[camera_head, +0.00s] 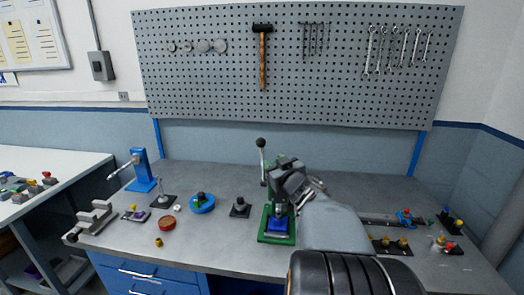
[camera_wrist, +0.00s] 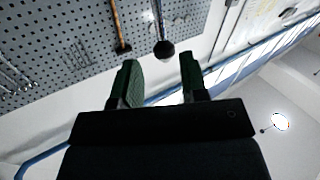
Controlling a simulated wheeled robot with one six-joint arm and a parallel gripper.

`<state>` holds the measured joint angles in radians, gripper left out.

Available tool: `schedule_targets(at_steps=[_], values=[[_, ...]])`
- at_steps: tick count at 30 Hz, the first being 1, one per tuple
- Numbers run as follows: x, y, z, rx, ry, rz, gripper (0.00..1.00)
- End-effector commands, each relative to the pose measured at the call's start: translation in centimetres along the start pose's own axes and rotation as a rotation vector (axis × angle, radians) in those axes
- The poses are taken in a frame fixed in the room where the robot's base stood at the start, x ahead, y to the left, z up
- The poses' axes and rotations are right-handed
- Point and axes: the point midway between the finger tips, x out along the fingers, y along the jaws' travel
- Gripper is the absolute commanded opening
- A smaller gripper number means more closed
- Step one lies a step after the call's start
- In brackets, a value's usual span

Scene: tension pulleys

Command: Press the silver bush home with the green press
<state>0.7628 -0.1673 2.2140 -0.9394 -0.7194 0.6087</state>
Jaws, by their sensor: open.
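The green press (camera_head: 264,236) stands at the front middle of the bench. Its lever rises behind my gripper and ends in a dark ball knob (camera_head: 261,142). The silver bush cannot be made out; my gripper and arm cover much of the press. My gripper (camera_head: 284,166) is over the upper press, right of the lever. In the wrist view my gripper (camera_wrist: 160,62) is open with green-faced fingers apart. The knob (camera_wrist: 163,48) shows in the gap beyond the fingertips, not held.
A blue lever tool (camera_head: 141,170) stands at the back left. Several small parts lie right of my arm. A pegboard (camera_head: 200,80) hangs behind.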

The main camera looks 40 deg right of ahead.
Motion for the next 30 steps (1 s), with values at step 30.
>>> schedule_targets(at_steps=[30], values=[[10.0,0.0,0.0,0.0,-0.001,0.001,0.4]])
